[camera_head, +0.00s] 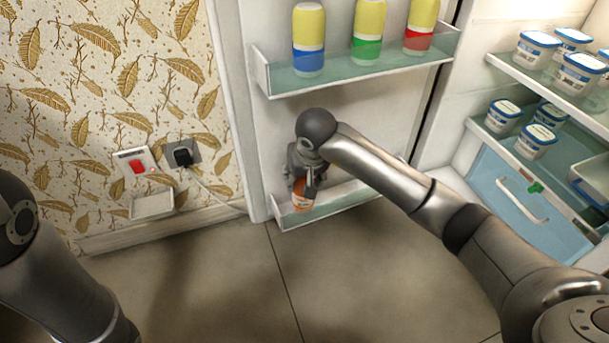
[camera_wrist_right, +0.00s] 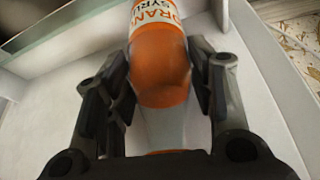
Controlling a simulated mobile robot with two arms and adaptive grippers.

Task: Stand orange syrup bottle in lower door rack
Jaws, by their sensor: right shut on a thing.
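The orange syrup bottle (camera_head: 302,196) is at the left part of the lower door rack (camera_head: 345,200), low inside its front wall. My right gripper (camera_head: 306,180) is shut on the bottle from above. In the right wrist view the bottle (camera_wrist_right: 160,55) shows its orange body and a white label with "ORAN" and "SYR", between the two fingers of the gripper (camera_wrist_right: 163,95). Whether the bottle's base touches the rack floor is hidden. My left gripper is out of view; only my left arm shows at the lower left.
The upper door rack (camera_head: 360,75) holds several yellow-topped bottles with blue, green and red bands. Fridge shelves (camera_head: 560,95) with white tubs and a blue drawer (camera_head: 510,190) are at the right. A wall socket with a black plug (camera_head: 183,155) is at the left. The rack's right part is clear.

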